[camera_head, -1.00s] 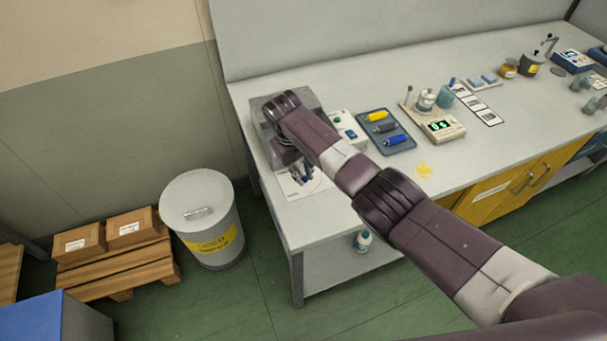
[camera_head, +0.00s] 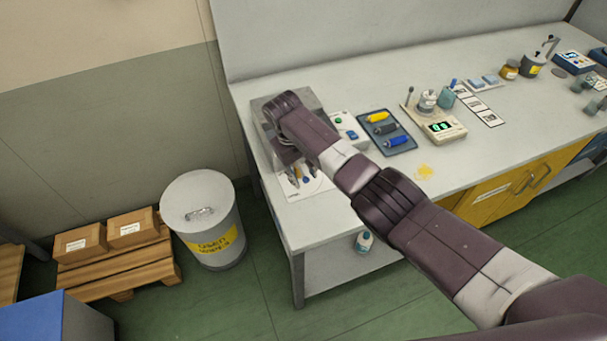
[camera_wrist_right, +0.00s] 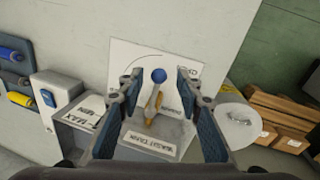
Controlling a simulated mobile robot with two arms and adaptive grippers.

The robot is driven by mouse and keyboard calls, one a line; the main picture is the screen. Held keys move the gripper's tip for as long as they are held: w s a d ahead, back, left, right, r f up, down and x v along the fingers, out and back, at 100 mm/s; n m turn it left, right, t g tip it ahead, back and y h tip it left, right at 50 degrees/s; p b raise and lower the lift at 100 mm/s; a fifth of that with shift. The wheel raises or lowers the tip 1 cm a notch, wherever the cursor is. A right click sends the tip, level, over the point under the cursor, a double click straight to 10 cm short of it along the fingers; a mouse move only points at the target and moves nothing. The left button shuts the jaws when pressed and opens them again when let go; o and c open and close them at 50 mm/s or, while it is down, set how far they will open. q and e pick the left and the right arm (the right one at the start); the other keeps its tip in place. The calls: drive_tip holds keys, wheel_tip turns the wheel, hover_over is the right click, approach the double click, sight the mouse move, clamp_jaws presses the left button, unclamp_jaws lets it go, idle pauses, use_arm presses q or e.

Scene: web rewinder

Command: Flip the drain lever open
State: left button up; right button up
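The drain lever (camera_wrist_right: 154,100) shows in the right wrist view as a thin yellow-orange bar with a blue ball (camera_wrist_right: 159,75) at its tip. It rises from a grey block with a white label (camera_wrist_right: 149,145), in front of a white printed sheet (camera_wrist_right: 132,58). My right gripper (camera_wrist_right: 187,85) is open, with one finger on each side of the lever and visible gaps to both. In the head view my right gripper (camera_head: 303,173) is over the bench's near left corner, and my wrist hides most of the grey unit (camera_head: 312,97) there. My left gripper is out of view.
A grey bin (camera_head: 185,205) with a yellow label stands on the floor left of the bench. Cartons on a pallet (camera_head: 125,275) are farther left. A blue tray (camera_head: 372,122) with coloured cylinders and a device with a green display (camera_head: 440,128) are on the bench to the right.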

wheel_tip(320, 180, up, 12)
drive_tip(key=s+a, duration=0.1)
drive_tip(key=a, duration=0.1)
drive_tip(key=shift+f, duration=0.15)
idle(0.5)
